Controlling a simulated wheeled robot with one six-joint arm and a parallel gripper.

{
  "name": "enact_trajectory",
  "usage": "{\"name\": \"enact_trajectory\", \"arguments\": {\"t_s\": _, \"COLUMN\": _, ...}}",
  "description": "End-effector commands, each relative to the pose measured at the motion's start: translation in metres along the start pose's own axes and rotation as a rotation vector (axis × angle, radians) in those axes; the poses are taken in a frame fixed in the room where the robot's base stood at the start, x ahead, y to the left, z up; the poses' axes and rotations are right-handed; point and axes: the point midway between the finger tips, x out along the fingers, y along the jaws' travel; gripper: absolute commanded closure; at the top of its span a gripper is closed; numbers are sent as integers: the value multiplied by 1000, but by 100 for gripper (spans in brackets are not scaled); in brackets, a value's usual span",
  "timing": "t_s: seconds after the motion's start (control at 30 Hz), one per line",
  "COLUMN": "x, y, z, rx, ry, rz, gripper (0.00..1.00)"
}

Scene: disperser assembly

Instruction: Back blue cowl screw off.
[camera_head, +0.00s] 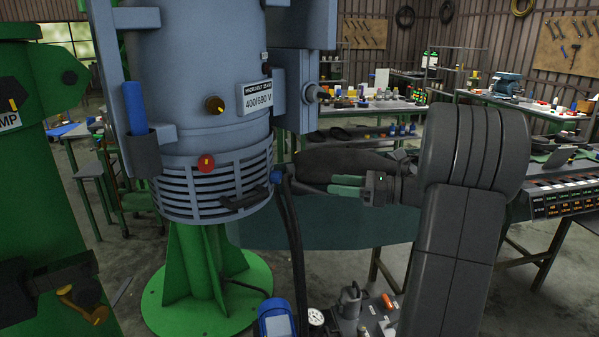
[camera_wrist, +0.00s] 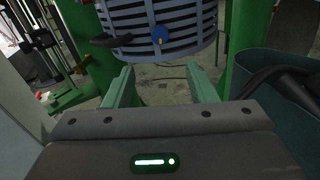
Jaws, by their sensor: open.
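The blue cowl screw (camera_head: 276,177) sits on the right side of the slatted cowl (camera_head: 176,191), low on the grey-blue motor. In the wrist view the screw (camera_wrist: 159,35) is a round blue knob with a small yellow mark, on the cowl's slats (camera_wrist: 190,28). My gripper (camera_head: 331,186) is to the right of the screw in the head view, its green fingers pointing left towards it. In the wrist view my gripper (camera_wrist: 161,74) is open and empty. The screw shows ahead, above the gap between the fingertips, apart from both.
A black handle (camera_head: 245,199) juts from the cowl near the screw. A dark hose (camera_head: 293,225) hangs just below the screw. A green pedestal (camera_head: 205,295) stands below. A dark green bin (camera_wrist: 265,70) is at right in the wrist view.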

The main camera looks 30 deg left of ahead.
Motion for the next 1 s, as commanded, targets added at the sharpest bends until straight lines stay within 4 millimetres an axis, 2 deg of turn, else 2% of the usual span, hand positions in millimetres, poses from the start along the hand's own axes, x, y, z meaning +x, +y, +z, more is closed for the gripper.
{"name": "enact_trajectory", "arguments": {"t_s": 0.23, "x": 21, "y": -2, "z": 3, "rx": 11, "ry": -10, "rz": 17, "gripper": 49}}
{"name": "enact_trajectory", "arguments": {"t_s": 0.7, "x": 115, "y": 0, "z": 3, "rx": 11, "ry": -9, "rz": 15, "gripper": 49}}
{"name": "enact_trajectory", "arguments": {"t_s": 0.8, "x": 127, "y": 0, "z": 3, "rx": 11, "ry": -9, "rz": 14, "gripper": 49}}
{"name": "enact_trajectory", "arguments": {"t_s": 1.0, "x": 139, "y": 0, "z": 3, "rx": 10, "ry": -10, "rz": 12, "gripper": 49}}
